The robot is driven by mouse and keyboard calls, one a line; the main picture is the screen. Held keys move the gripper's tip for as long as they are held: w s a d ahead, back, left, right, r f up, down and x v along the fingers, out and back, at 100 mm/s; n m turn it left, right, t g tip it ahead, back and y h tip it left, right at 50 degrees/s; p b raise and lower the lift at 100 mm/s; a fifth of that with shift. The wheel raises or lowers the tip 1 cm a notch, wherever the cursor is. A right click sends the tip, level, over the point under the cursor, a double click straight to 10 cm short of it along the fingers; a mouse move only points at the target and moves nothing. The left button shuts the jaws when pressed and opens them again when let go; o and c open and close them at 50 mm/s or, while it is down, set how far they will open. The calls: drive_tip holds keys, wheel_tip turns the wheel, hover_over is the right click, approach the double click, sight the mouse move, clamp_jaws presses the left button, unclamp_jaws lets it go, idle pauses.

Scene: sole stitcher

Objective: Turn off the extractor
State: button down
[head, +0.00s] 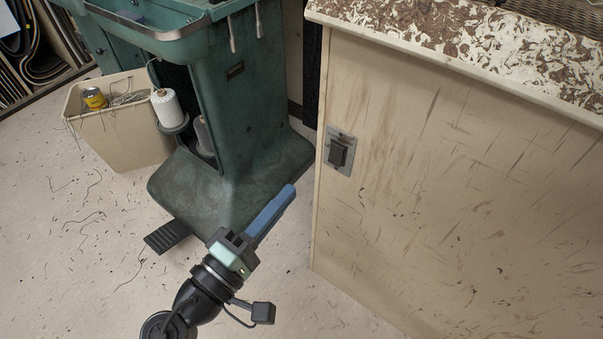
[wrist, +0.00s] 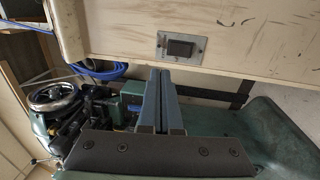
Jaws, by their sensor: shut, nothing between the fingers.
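A dark rocker switch (head: 338,154) on a grey metal plate is mounted on the side of the cream cabinet (head: 420,180), near its left edge. The switch also shows in the wrist view (wrist: 181,48), above my fingertips. My gripper (head: 290,190) is shut with nothing between its blue fingers. In the head view it is left of and below the switch, apart from it. In the wrist view the fingers (wrist: 160,75) point up toward the cabinet side, a little left of and below the switch. No label on the switch is readable.
The green stitcher column (head: 240,100) stands left of the cabinet, with a black pedal (head: 167,236) at its base. A beige bin (head: 115,130) with scraps and a can stands further left. Floor in front is mostly clear.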

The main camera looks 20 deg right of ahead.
drive_tip(key=shift+r+v, duration=0.15)
drive_tip(key=shift+v, duration=0.45)
drive_tip(key=shift+r+v, duration=0.15)
drive_tip(key=shift+v, duration=0.5)
drive_tip(key=w+a+r+m+t+y, duration=0.1)
drive_tip(key=w+r+m+t+y, duration=0.3)
drive_tip(key=r, duration=0.7)
drive_tip(key=w+r+m+t+y, duration=0.2)
drive_tip(key=w+r+t+y, duration=0.15)
drive_tip(key=w+r, duration=0.45)
drive_tip(key=s+a+r+t+y+p, duration=0.1)
drive_tip(key=s+r+t+y, duration=0.3)
drive_tip(key=r, duration=0.6)
drive_tip(key=s+a+r+m+t+y+p, duration=0.1)
drive_tip(key=s+r+t, duration=0.1)
drive_tip(key=s+r, duration=0.6)
drive_tip(key=s+a+r+t+y+p, duration=0.1)
drive_tip(key=s+r+t+y, duration=0.2)
drive_tip(key=r, duration=0.9)
wheel_tip(320, 180, up, 35)
drive_tip(key=p, duration=3.6)
drive_tip(key=shift+w+a, duration=0.25)
drive_tip(key=shift+a, duration=0.1)
